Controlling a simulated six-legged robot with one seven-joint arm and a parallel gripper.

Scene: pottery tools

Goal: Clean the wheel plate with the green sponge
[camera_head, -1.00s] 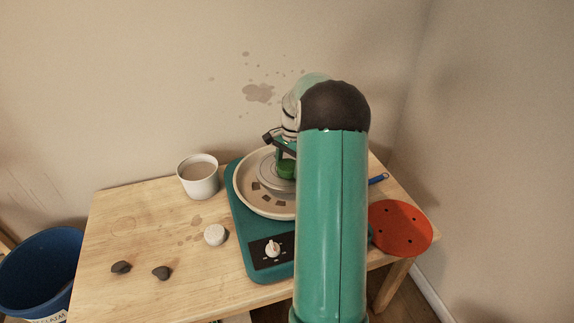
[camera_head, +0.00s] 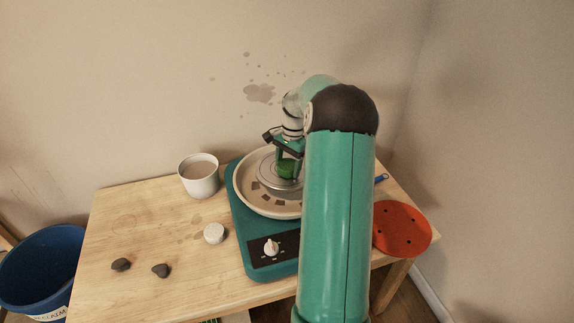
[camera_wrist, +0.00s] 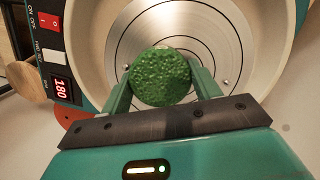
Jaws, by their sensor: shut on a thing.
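The green sponge (camera_wrist: 160,77) is round and held between the two fingers of my gripper (camera_wrist: 161,84), which is shut on it. In the wrist view it is over the grey metal wheel plate (camera_wrist: 215,35), which has dark rings. In the head view the sponge (camera_head: 287,168) is at the wheel plate (camera_head: 264,176), below my gripper (camera_head: 289,160). I cannot tell whether the sponge presses on the plate. The plate sits in a cream splash pan (camera_head: 243,192) on a teal wheel base (camera_head: 240,228). My arm hides the right part of the wheel.
A white cup (camera_head: 199,180) with brownish liquid, a white round piece (camera_head: 214,233) and dark lumps (camera_head: 121,265) are left on the wooden table (camera_head: 150,220). A red perforated disc (camera_head: 402,229) is right. Brown pieces (camera_head: 279,201) lie in the pan. A blue bucket (camera_head: 42,266) stands left.

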